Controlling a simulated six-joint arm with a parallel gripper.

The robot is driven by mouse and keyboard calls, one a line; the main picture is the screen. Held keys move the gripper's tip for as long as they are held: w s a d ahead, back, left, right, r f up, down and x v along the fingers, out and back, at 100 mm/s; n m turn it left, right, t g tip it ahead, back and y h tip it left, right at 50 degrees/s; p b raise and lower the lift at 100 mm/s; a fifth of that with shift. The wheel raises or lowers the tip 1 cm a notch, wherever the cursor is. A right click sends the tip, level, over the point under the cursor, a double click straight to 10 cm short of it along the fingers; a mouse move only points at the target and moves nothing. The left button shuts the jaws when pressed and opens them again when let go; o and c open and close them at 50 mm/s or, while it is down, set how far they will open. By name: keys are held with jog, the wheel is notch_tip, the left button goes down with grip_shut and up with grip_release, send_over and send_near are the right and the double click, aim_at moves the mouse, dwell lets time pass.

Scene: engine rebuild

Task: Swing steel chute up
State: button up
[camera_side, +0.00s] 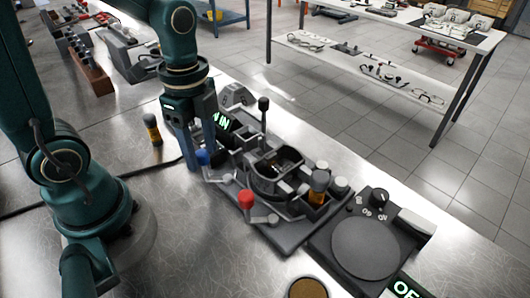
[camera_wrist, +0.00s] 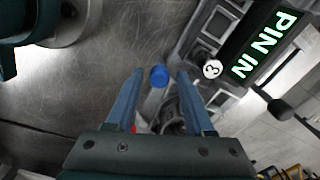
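A blue knob (camera_side: 203,157) sits on a pale steel arm (camera_side: 216,178) at the left side of the dark fixture (camera_side: 285,232). I cannot tell for sure which steel part is the chute. My gripper (camera_side: 200,163) points down over the fixture's left end. In the wrist view, its two blue fingers (camera_wrist: 160,85) are apart, and the blue knob (camera_wrist: 158,76) shows between and just beyond their tips. No contact shows. The steel arm beneath is partly hidden by the fingers in the side view.
A red knob (camera_side: 245,199) on another steel lever stands at the fixture's front. A black-knobbed upright lever (camera_side: 263,104) and a lit "PIN IN" sign (camera_wrist: 264,47) are close to the gripper. A round turntable unit (camera_side: 365,248) is at right. An amber-and-black cylinder (camera_side: 152,129) stands at left.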

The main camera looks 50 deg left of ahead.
dwell(0.3)
jog(key=shift+r, duration=2.55)
jog(key=shift+s+d+r+t, duration=0.1)
jog(key=shift+d+r+t, duration=0.15)
jog(key=shift+r, duration=0.25)
jog(key=s+n+t, duration=0.1)
jog(key=n, duration=0.3)
jog(key=s+d+r+n+t, duration=0.1)
jog(key=n+t, duration=0.1)
jog(key=n, duration=0.3)
jog(key=n+t, duration=0.2)
jog(key=n, duration=0.2)
jog(key=shift+s+d+r+n, duration=0.3)
jog(key=shift+s+d, duration=0.1)
